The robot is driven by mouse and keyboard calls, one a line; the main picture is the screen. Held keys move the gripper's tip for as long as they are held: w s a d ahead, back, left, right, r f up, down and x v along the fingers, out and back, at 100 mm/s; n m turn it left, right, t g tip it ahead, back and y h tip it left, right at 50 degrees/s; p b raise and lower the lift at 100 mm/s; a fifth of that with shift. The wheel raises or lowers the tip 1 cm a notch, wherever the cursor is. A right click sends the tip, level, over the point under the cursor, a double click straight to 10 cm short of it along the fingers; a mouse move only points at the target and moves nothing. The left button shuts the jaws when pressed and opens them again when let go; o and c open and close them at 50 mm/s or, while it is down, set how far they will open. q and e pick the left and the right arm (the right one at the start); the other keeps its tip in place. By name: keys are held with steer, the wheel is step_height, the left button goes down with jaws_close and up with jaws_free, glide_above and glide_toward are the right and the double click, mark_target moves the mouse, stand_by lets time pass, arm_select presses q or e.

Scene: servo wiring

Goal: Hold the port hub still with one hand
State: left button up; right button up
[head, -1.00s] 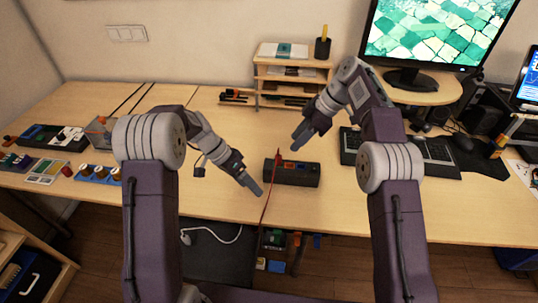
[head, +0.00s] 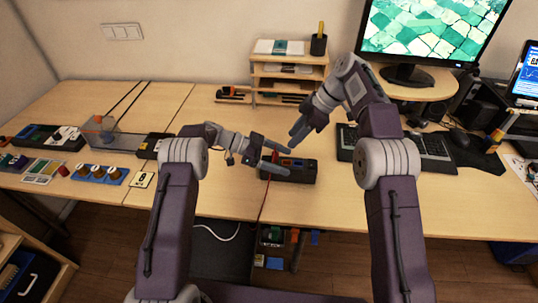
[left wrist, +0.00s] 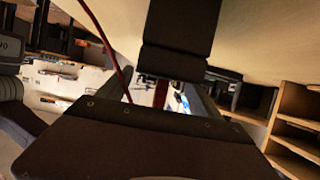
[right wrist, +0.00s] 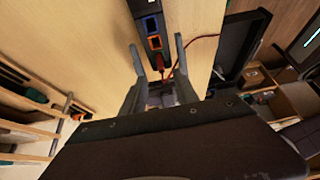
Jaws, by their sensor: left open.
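The port hub (head: 303,171) is a dark bar lying on the desk, partly hidden behind my left gripper. My left gripper (head: 287,161) is open, its spread fingertips over the hub's left and middle part. I cannot tell if they touch it. My right gripper (head: 296,134) is above and behind the hub in the head view. In the right wrist view its fingers stand apart with nothing clasped between them. That view also shows the hub (right wrist: 148,22) with blue and orange ports, and a red plug (right wrist: 167,73) with a red cable.
A keyboard (head: 425,150) lies right of the hub, with the monitor (head: 435,35) behind it. A small wooden shelf (head: 290,72) stands at the back. A clear box (head: 115,138) and a blue tray (head: 100,175) are on the left.

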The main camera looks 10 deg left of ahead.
arm_select(q)
steer(key=shift+x, duration=1.35)
steer(key=shift+c, duration=0.3)
